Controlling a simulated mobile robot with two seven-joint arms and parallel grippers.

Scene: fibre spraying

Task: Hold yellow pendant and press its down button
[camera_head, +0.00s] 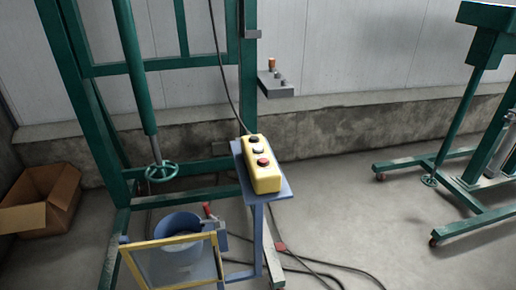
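The yellow pendant (262,175) lies on a small blue-grey stand plate (283,192) in the middle of the head view. Its top face carries a red button (263,162), a pale button (258,150) and a dark button (253,140) in a row, the red one nearest to me. I cannot tell from markings which is the down button. A black cable runs up from its far end. Neither of my grippers shows in this view.
A green frame (85,130) with a handwheel (162,171) stands behind at left. A blue bucket (178,255) and a yellow-edged panel (150,271) are in front. A cardboard box (40,198) is far left. Cables lie on the floor. Floor is clear to the right, before a green wheeled stand (452,150).

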